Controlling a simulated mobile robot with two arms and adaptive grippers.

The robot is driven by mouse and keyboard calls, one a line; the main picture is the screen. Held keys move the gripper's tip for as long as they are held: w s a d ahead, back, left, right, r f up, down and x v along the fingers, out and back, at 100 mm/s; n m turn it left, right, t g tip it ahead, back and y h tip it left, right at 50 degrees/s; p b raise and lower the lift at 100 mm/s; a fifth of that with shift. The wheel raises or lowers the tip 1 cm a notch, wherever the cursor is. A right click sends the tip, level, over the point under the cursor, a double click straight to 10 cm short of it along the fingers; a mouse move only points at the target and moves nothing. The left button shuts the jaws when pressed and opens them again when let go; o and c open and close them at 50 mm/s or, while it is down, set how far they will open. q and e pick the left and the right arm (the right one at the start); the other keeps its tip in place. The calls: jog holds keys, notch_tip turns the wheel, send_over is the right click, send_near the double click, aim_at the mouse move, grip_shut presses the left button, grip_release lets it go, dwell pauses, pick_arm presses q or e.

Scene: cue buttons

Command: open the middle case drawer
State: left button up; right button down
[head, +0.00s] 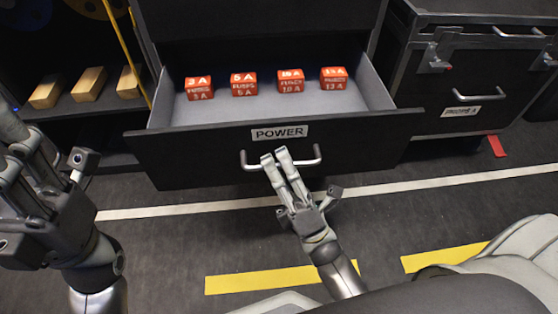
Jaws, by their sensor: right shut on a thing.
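The middle case drawer (210,160), with a black front labelled POWER (280,132), is pulled out and shows its grey inside. Its silver bar handle (312,160) is on the front, below the label. My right gripper (280,160) is shut on the handle near its middle. My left gripper (25,140) is at the left edge, away from the drawer; whether its fingers are open or shut is unclear. Several red fuse boxes stand in a row in the drawer: 3 A (199,88), 5 A (244,84), 10 A (290,81) and 13 A (333,78).
Wooden blocks (88,84) lie on a shelf at the left, behind a yellow strip (127,48). A black case (470,80) with latches and a handle stands at the right. The dark floor in front has white and yellow lines (270,279).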

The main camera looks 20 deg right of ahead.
jog(key=c, duration=1.8)
grip_release()
jog(key=shift+f, duration=0.1)
jog(key=v, duration=0.7)
jog(key=shift+s+d+f, duration=0.1)
jog(key=shift+s+f, duration=0.05)
